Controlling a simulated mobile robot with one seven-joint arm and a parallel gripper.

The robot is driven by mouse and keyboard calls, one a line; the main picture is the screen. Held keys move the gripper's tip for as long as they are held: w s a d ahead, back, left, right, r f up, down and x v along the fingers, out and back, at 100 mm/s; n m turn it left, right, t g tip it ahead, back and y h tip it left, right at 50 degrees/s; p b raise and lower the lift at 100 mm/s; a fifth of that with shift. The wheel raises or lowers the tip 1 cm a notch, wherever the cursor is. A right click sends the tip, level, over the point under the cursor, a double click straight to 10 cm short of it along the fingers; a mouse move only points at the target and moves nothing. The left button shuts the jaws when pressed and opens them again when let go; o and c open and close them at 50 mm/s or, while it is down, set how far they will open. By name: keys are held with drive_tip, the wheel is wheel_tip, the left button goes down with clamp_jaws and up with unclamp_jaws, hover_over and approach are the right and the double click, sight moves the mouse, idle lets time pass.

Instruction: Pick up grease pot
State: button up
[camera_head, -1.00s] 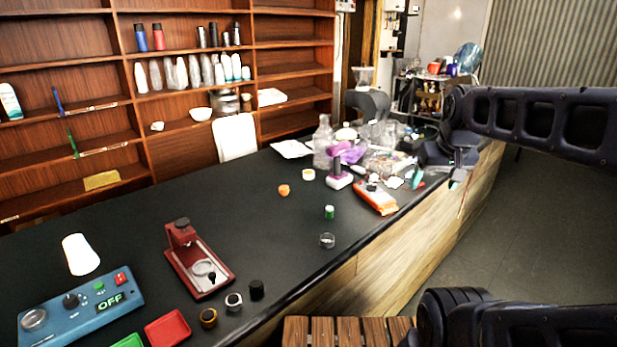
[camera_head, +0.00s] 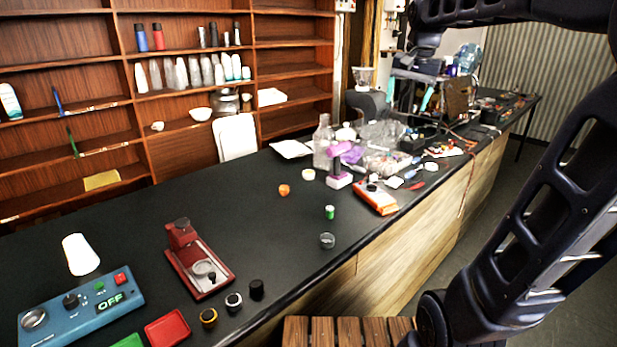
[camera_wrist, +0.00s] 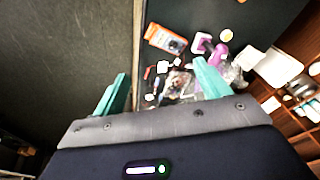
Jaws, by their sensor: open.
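Several small pots stand on the black counter (camera_head: 130,240) in the head view, and I cannot tell for sure which is the grease pot. They are a green one with a white band (camera_head: 329,212), a clear one (camera_head: 327,240), an orange one (camera_head: 284,190) and a pale-topped one (camera_head: 308,174). My gripper (camera_head: 409,95) is raised above the far end of the counter, well away from these pots.
A purple-and-white tool (camera_head: 341,165), a glass bottle (camera_head: 323,142) and an orange device (camera_head: 376,196) crowd the counter's far part. A red stand (camera_head: 198,262), black caps and a blue control box (camera_head: 80,305) are nearer. The middle of the counter is mostly clear.

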drive_tip(key=w+a+r+m+g, duration=0.1)
drive_tip(key=w+a+m, duration=0.1)
drive_tip(key=w, duration=0.5)
drive_tip(key=w+a+r+m, duration=0.1)
drive_tip(key=w+a+r, duration=0.15)
drive_tip(key=w, duration=0.35)
drive_tip(key=m+g, duration=0.2)
drive_tip(key=m, duration=0.6)
hover_over(308, 172)
wheel_tip(308, 172, down, 15)
drive_tip(key=shift+h, duration=0.3)
drive_tip(key=f, duration=2.6)
drive_tip(key=shift+s+f, duration=0.25)
drive_tip(key=shift+f, duration=0.05)
drive_tip(key=shift+d+f, duration=0.15)
drive_tip(key=shift+f, duration=2.5)
drive_tip(key=c, duration=1.1)
drive_tip(key=shift+c, duration=0.2)
